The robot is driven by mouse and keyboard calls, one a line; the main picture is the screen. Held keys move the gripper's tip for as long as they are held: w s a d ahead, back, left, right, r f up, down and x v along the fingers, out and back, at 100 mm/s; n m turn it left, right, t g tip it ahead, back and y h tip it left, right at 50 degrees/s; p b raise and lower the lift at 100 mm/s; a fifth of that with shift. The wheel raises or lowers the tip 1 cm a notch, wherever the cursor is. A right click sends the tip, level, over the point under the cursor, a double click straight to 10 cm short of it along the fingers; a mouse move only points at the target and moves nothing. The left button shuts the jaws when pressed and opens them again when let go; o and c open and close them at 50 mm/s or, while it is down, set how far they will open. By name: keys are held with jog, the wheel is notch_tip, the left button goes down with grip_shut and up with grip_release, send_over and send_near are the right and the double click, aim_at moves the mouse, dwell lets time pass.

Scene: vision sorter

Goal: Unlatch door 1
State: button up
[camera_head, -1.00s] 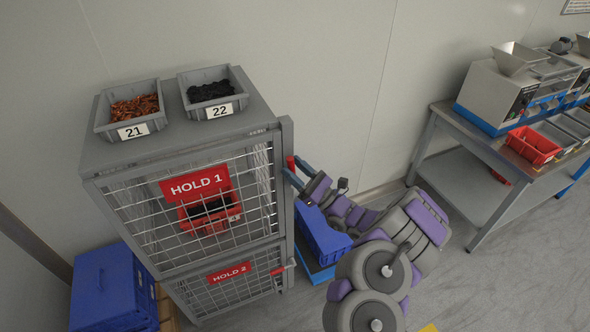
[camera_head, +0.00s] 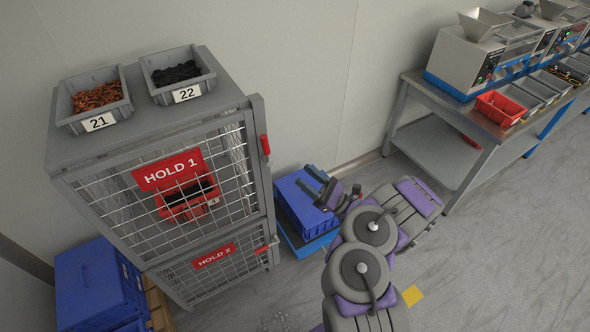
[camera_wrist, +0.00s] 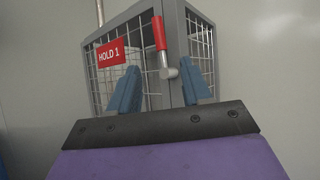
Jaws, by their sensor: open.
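Door 1 is the upper wire-mesh door (camera_head: 238,165) of the grey cage, with the red HOLD 1 sign (camera_head: 167,169). Its red latch handle (camera_head: 265,145) stands upright at the door's right edge. In the wrist view the red handle (camera_wrist: 159,33) points up from a grey pivot, between my fingers in the picture but beyond them. My gripper (camera_head: 319,181) is open and empty, to the right of the cage and apart from the handle. Its blue-grey fingers (camera_wrist: 160,88) are spread in the wrist view.
Below is the HOLD 2 door (camera_head: 213,256) with its red handle (camera_head: 267,248) lying sideways. A blue crate (camera_head: 305,205) stands right of the cage, below my gripper. Bins 21 (camera_head: 98,122) and 22 (camera_head: 187,94) sit on top. A workbench (camera_head: 432,98) is at the right.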

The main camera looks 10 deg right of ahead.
jog(key=shift+b+v, duration=0.6)
jog(key=shift+v, duration=0.9)
jog(key=shift+a, duration=0.1)
jog(key=s+a+r+n+g+y, duration=0.1)
jog(key=a+r+n+g+y, duration=0.3)
jog(key=a+r+n+g, duration=0.3)
jog(key=s+a+r+n+g+h, duration=0.3)
jog(key=s+a+r+n+g, duration=0.3)
jog(key=s+a+g, duration=0.25)
jog(key=s+a+r+n+g+h, duration=0.4)
jog(key=s+a+r+n+g, duration=0.25)
jog(key=s+g, duration=0.2)
jog(key=s+d+f+n+t+h, duration=0.1)
jog(key=s+n+h, duration=0.1)
jog(key=s+h, duration=0.3)
jog(key=s+d+f+n+h, duration=0.1)
jog(key=s+f+n+h, duration=0.15)
jog(key=s, duration=0.45)
jog(key=s+d+t+h, duration=0.3)
jog(key=d+h, duration=0.1)
jog(key=d, duration=0.3)
jog(key=s+d+t+h, duration=0.3)
jog(key=d+h, duration=0.1)
jog(key=d, duration=0.2)
jog(key=shift+d+f+n+h, duration=0.35)
jog(key=shift+d+n, duration=0.05)
